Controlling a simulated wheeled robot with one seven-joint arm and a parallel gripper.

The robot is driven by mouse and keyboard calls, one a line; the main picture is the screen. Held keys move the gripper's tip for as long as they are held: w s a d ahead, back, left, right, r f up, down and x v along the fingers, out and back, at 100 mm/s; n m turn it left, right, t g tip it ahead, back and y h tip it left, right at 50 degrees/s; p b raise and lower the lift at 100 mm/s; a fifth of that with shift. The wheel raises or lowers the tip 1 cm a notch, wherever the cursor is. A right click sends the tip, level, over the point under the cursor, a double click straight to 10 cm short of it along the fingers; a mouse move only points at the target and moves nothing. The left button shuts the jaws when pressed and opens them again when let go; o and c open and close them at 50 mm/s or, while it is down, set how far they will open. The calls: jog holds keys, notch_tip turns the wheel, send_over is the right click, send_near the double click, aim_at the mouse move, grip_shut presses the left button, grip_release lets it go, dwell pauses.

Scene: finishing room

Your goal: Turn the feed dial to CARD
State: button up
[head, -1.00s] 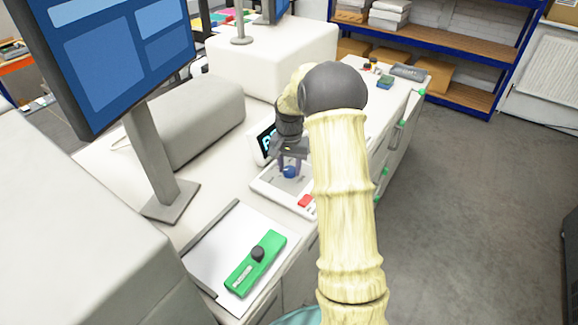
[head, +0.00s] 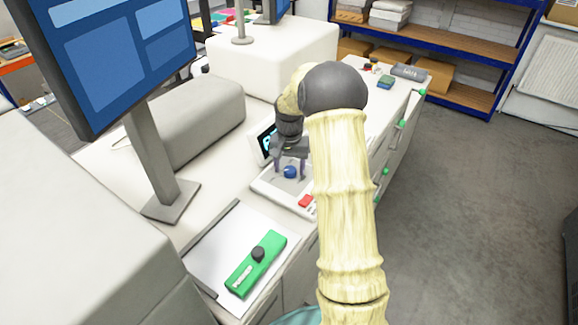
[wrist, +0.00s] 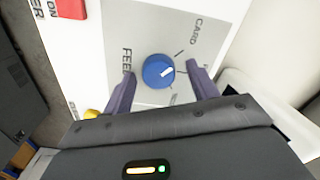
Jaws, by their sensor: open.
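The blue feed dial (wrist: 157,71) sits on a grey plate marked FEED, with the word CARD (wrist: 197,29) printed at upper right in the wrist view. Its white pointer line faces right and slightly up, not in line with the tick beside CARD. Other labels are partly hidden by my gripper. My gripper (wrist: 161,74) is open, with one purple finger on each side of the dial and a visible gap to each. In the head view the dial (head: 290,172) shows below my gripper (head: 290,166), on the white panel.
A red button (wrist: 70,8) marked ON is at upper left in the wrist view, and a yellow part (wrist: 91,114) at lower left. In the head view a small screen (head: 266,141) stands behind the panel. A green device (head: 256,265) lies nearer on the counter.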

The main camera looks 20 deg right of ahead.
aim_at(289, 169)
jog(key=shift+s+d+r, duration=0.1)
jog(key=shift+d+r, duration=0.05)
jog(key=shift+r, duration=0.4)
notch_tip(289, 169, up, 16)
jog(key=b, duration=0.2)
jog(key=shift+r+b, duration=0.15)
jog(key=shift+b, duration=0.25)
